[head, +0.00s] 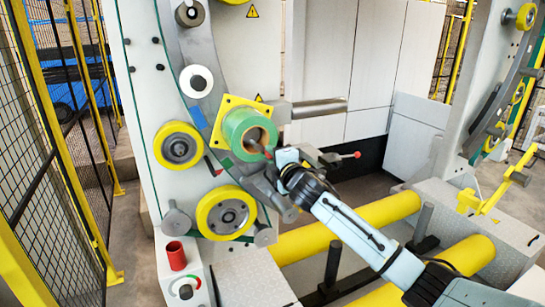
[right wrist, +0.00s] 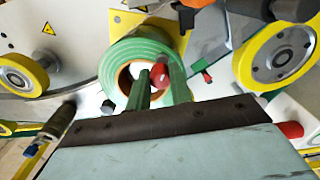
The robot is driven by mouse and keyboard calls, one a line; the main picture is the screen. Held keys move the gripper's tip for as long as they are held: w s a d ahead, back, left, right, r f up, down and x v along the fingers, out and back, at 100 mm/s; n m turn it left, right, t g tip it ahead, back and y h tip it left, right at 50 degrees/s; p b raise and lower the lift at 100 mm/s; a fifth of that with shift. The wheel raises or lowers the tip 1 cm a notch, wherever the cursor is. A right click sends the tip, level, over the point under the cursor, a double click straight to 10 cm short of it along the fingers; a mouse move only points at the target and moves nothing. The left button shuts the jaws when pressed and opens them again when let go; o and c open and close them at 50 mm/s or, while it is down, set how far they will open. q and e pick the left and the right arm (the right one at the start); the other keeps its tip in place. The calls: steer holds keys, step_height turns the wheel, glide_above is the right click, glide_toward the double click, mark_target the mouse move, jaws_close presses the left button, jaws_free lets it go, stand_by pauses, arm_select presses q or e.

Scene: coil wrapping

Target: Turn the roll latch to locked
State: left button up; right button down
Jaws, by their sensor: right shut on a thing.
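The roll latch is a small lever with a red ball knob (head: 267,154) in front of the open core of a green roll (head: 236,131). The roll sits on a yellow square plate (head: 229,103) on the machine's curved grey arm. My right gripper (head: 271,158) is at the roll's face, shut on the latch. In the right wrist view the red knob (right wrist: 160,74) shows between the two fingers (right wrist: 158,88), with the green roll (right wrist: 119,56) behind. The fingers hide part of the lever. My left gripper is not in view.
Another lever with a red ball (head: 356,154) sticks out just right of my gripper. Yellow-rimmed wheels (head: 179,146) (head: 226,213) stand left of and below the roll. A grey bar (head: 315,108) juts out to the right. Yellow rollers (head: 345,228) lie lower down.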

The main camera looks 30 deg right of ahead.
steer(key=c, duration=1.3)
jaws_free()
steer(key=shift+o, duration=0.2)
steer(key=shift+s, duration=0.1)
steer(key=s+b, duration=0.2)
steer(key=s, duration=1.1)
steer(key=shift+a+b, duration=0.3)
steer(key=shift+a, duration=0.1)
steer(key=shift+f, duration=0.1)
